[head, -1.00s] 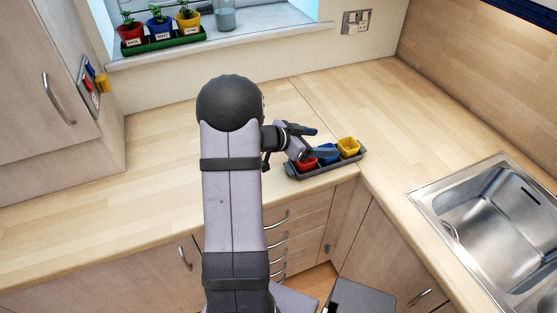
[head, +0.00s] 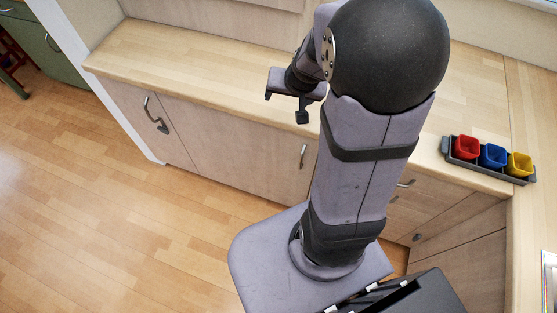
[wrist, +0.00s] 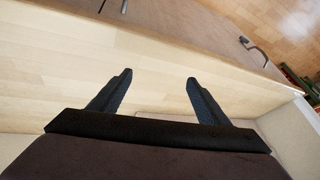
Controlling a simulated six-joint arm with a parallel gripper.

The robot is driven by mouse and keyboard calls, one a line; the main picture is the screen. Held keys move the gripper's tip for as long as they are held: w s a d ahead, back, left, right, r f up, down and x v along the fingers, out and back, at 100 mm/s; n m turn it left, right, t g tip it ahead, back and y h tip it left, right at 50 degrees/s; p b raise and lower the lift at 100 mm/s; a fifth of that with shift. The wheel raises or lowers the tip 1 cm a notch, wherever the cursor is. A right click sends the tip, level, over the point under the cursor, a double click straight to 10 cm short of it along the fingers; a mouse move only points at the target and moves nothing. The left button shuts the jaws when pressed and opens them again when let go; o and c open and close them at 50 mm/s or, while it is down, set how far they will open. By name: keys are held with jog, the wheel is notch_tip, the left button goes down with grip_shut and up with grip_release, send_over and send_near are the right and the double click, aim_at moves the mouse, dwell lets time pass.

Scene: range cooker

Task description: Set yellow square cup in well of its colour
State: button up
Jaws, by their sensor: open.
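The yellow square cup (head: 519,164) sits in the right-end well of a dark grey tray (head: 531,180) on the counter at the right of the head view. It looks upright, and its base is hidden by the tray's wall. The colour of the well under it cannot be seen. My gripper (head: 286,107) is far to the left of the tray, near the counter's front edge, with its fingers apart. In the wrist view my gripper (wrist: 158,77) is open and empty, with bare wood between the fingers.
A red cup (head: 467,147) and a blue cup (head: 493,155) stand in the same tray, left of the yellow one. The wooden counter (head: 180,55) left of my arm is clear. Cupboard doors with handles (head: 155,116) lie below its front edge.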

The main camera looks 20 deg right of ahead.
jog(key=s+a+n+g, duration=0.2)
jog(key=s+a, duration=0.3)
jog(key=s, duration=0.3)
jog(key=s+a+f+n+g, duration=0.1)
jog(key=s+a+n+g, duration=0.2)
jog(key=s, duration=0.4)
jog(key=a+n, duration=0.1)
jog(key=a, duration=0.1)
jog(key=shift+s+a+f+y, duration=0.15)
jog(key=shift+s+a+y, duration=0.15)
jog(key=shift+s+a, duration=0.1)
